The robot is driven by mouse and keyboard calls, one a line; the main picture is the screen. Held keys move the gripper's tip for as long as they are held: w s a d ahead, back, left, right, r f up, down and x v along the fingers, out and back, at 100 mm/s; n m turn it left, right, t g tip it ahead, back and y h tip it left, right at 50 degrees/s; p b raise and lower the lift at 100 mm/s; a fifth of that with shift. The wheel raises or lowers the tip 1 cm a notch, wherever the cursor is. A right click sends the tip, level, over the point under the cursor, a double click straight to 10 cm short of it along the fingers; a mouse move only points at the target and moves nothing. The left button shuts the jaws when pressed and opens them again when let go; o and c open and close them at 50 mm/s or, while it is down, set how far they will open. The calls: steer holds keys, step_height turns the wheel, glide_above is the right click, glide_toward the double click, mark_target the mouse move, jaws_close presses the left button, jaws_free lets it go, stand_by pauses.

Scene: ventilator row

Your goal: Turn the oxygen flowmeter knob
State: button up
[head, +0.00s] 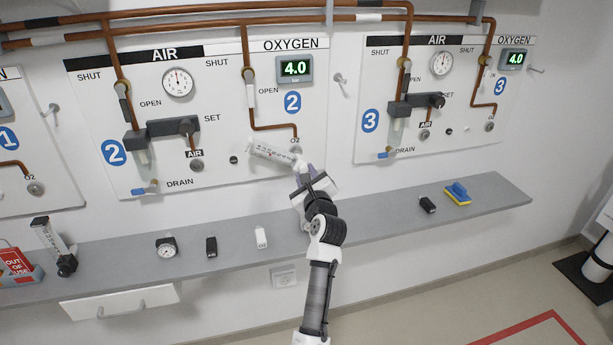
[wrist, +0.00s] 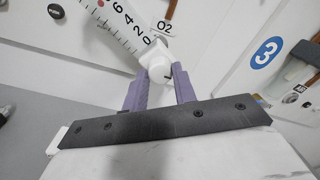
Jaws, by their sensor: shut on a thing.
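The oxygen flowmeter (head: 272,152) is a clear tube with a printed scale, in front of panel 2 by its O2 outlet. In the head view it lies nearly level, its scale end to the left. In the wrist view its tube (wrist: 118,22) runs to the upper left from a white knob (wrist: 158,70). My gripper (head: 303,172) reaches up from below, with one purple finger on each side of the knob, shut on it. The fingers also show in the wrist view (wrist: 159,88). The joint between flowmeter and outlet is hidden.
A grey shelf (head: 385,222) runs below the panels, with a spare flowmeter (head: 50,243), a gauge (head: 166,247), small black and white items and a blue-yellow sponge (head: 457,193). Panel 3 (head: 470,120) is to the right. An air regulator (head: 170,128) juts out on panel 2.

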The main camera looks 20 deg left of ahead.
steer(key=o, duration=1)
steer(key=shift+s, duration=0.1)
steer(key=b+v, duration=0.4)
steer(key=v, duration=0.9)
steer(key=shift+s+d, duration=0.2)
steer(key=shift+s, duration=0.1)
